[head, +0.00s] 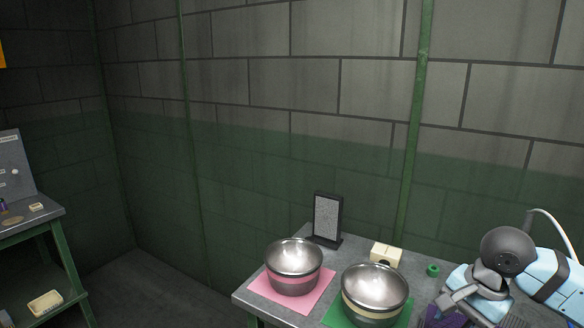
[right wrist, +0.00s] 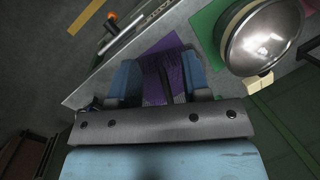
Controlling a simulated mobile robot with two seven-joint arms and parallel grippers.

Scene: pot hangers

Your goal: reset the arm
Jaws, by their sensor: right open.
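My right arm comes in from the right in the head view. Its gripper (head: 448,302) is over the purple mat (head: 436,319) at the table's right part. In the right wrist view the two blue fingers of the right gripper (right wrist: 162,76) stand apart, with the purple mat (right wrist: 158,48) beyond them. A dark narrow bar (right wrist: 166,82) shows between the fingers; I cannot tell what it is or whether they touch it. My left gripper is not in view.
A metal bowl with a pink band (head: 293,265) sits on a pink mat (head: 263,288). A bowl with a cream band (head: 372,290) sits on a green mat (head: 333,316), left of the gripper. A dark-framed panel (head: 327,219), cream box (head: 386,253) and green ring (head: 433,270) stand behind.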

